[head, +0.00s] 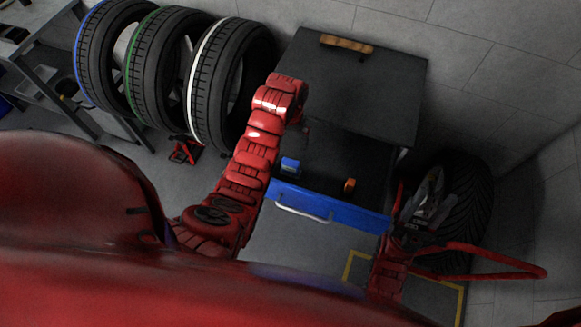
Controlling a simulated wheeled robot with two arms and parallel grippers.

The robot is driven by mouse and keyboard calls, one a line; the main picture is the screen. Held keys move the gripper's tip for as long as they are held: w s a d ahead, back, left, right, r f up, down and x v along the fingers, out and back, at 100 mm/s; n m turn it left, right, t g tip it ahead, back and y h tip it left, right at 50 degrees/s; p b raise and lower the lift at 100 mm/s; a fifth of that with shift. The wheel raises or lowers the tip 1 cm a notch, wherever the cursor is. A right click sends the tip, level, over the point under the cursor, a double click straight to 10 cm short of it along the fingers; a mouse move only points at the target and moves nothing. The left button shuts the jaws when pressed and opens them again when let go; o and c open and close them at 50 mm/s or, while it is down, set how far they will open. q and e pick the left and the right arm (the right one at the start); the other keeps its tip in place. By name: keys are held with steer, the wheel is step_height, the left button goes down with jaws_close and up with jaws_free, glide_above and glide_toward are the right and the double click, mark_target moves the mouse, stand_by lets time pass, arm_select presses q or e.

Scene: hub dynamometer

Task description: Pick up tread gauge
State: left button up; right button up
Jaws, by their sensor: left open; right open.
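No item can be surely told as the tread gauge. Two small items lie in the open drawer (325,165) of a dark cabinet: a blue one (290,165) at the left and an orange one (350,185) at the right. My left arm reaches up from the lower left. Its gripper (303,122) is open above the drawer's left side, its fingers mostly hidden by the wrist. My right gripper (428,198) is open, right of the drawer in front of a tire, and its fingers are hard to make out. Neither gripper visibly holds anything.
The drawer has a blue front (340,208) with a pale handle (303,214). A wooden item (346,43) lies on the cabinet top (355,90). Several tires stand at the upper left, above a small red stand (185,150). Another tire (470,205) stands at the right.

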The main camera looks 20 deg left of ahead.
arm_select(q)
step_height(320, 180, down, 10)
steer(key=b, duration=0.9)
steer(key=shift+f, duration=0.2)
steer(key=shift+f+p, duration=0.3)
steer(key=shift+p, duration=0.6)
steer(key=shift+f, duration=0.3)
steer(key=shift+s+f+p, duration=0.15)
steer(key=shift+f+p, duration=0.15)
steer(key=shift+p, duration=0.25)
steer(key=f, duration=0.1)
steer(key=f+p, duration=0.2)
steer(key=shift+s+d+f, duration=0.1)
steer(key=shift+s, duration=0.15)
steer(key=shift+f, duration=0.8)
